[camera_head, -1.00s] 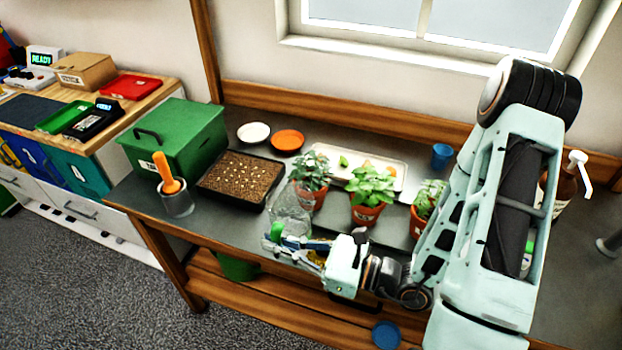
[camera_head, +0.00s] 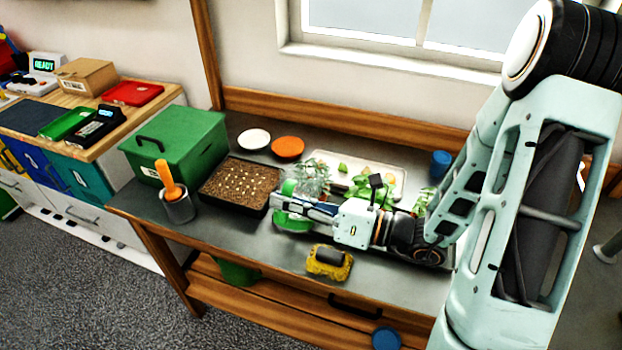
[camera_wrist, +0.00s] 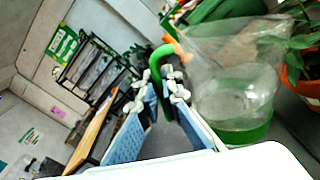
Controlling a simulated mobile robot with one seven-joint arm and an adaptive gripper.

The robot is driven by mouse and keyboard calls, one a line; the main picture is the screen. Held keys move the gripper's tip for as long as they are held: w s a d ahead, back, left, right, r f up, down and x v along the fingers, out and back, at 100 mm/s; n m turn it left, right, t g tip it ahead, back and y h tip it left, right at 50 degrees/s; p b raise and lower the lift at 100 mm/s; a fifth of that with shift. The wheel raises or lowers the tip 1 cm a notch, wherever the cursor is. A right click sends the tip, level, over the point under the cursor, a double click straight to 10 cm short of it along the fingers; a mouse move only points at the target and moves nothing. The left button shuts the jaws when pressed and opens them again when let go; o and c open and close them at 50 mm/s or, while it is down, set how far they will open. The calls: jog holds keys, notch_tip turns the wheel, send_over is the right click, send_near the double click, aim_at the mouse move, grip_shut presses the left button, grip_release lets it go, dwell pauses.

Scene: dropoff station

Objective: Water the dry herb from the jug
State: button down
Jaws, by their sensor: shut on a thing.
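The wrist view shows the handle (camera_wrist: 160,62) between my fingers (camera_wrist: 160,105) and the clear jug body (camera_wrist: 237,85), green at the bottom. I cannot tell whether the jug touches the table. An orange pot (camera_wrist: 294,78) shows in the wrist view. I cannot tell which herb is dry.
A seed tray (camera_head: 238,184), a grey cup with an orange-handled tool (camera_head: 178,208) and a green box (camera_head: 180,140) stand left. A yellow sponge with a dark top (camera_head: 329,263) lies near the front edge. A white tray (camera_head: 400,160) and blue cup (camera_head: 440,163) are behind.

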aim_at(289, 181)
jog(key=shift+w+d+r+m+p, duration=0.15)
jog(key=shift+w+r+m+p, duration=0.2)
jog(key=shift+r, duration=0.35)
jog(key=shift+w+d+r+m+p, duration=0.15)
jog(key=shift+w+r+m+p, duration=0.3)
jog(key=shift+r+m+p, duration=0.3)
jog(key=shift+w+f, duration=0.1)
jog(key=shift+f, duration=0.05)
jog(key=shift+w+d+m+p, duration=0.25)
jog(key=shift+m+p, duration=0.35)
jog(key=shift+m, duration=0.2)
jog(key=shift+r, duration=0.3)
jog(key=shift+w+r+m+p, duration=0.1)
jog(key=shift+w+m+p, duration=0.2)
jog(key=shift+p, duration=0.1)
jog(key=shift+s+a, duration=0.1)
jog(key=shift+s, duration=0.05)
jog(key=shift+r, duration=0.1)
